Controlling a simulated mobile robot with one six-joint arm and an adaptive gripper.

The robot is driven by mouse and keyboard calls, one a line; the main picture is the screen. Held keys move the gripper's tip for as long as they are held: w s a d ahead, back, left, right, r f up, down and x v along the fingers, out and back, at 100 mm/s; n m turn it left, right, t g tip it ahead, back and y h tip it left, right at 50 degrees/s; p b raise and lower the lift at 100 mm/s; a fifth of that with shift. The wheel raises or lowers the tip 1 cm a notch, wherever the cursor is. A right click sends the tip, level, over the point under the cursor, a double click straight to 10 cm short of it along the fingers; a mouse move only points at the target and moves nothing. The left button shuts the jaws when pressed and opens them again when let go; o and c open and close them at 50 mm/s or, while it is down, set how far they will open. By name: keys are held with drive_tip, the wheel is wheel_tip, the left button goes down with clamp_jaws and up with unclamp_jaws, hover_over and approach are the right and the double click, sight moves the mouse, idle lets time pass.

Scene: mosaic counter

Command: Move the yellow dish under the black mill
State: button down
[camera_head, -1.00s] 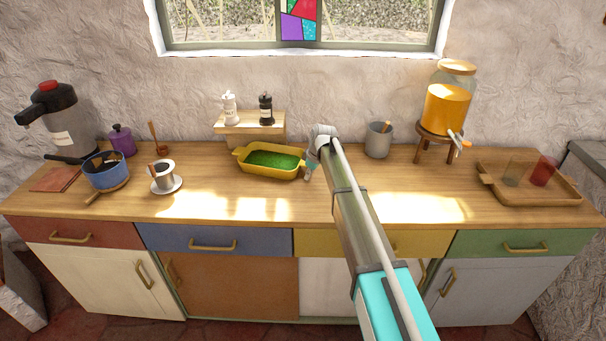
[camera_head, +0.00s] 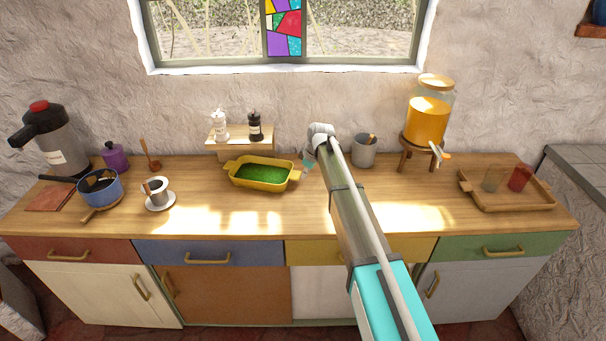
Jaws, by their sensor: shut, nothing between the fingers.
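The yellow dish (camera_head: 258,184) is a two-handled oblong dish with a green inside. It sits on the counter in front of a small wooden stand (camera_head: 228,147). The black mill (camera_head: 254,127) stands upright on the right part of that stand, behind and above the dish. A white mill (camera_head: 219,126) stands to its left. My gripper (camera_head: 308,164) is just right of the dish's right handle, with a small gap showing between them. It is small and partly hidden by my arm's end; it looks shut and empty.
A grey crock (camera_head: 364,152) and an orange drink dispenser (camera_head: 428,121) on a stool stand to the right, then a wooden tray (camera_head: 515,206) with two cups. The counter front is clear.

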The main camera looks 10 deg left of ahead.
drive_tip(key=shift+p+v, duration=0.6)
drive_tip(key=shift+v, duration=0.35)
drive_tip(key=s+d+m+h, duration=0.1)
drive_tip(key=s+d+m, duration=0.6)
drive_tip(key=s+d, duration=0.7)
drive_tip(key=s+d+m+g+h, duration=0.1)
drive_tip(key=s+d+m, duration=0.6)
drive_tip(key=s+d, duration=0.7)
drive_tip(key=s+h, duration=0.1)
drive_tip(key=s, duration=0.4)
drive_tip(key=shift+d+f, duration=0.35)
drive_tip(key=shift+f, duration=0.05)
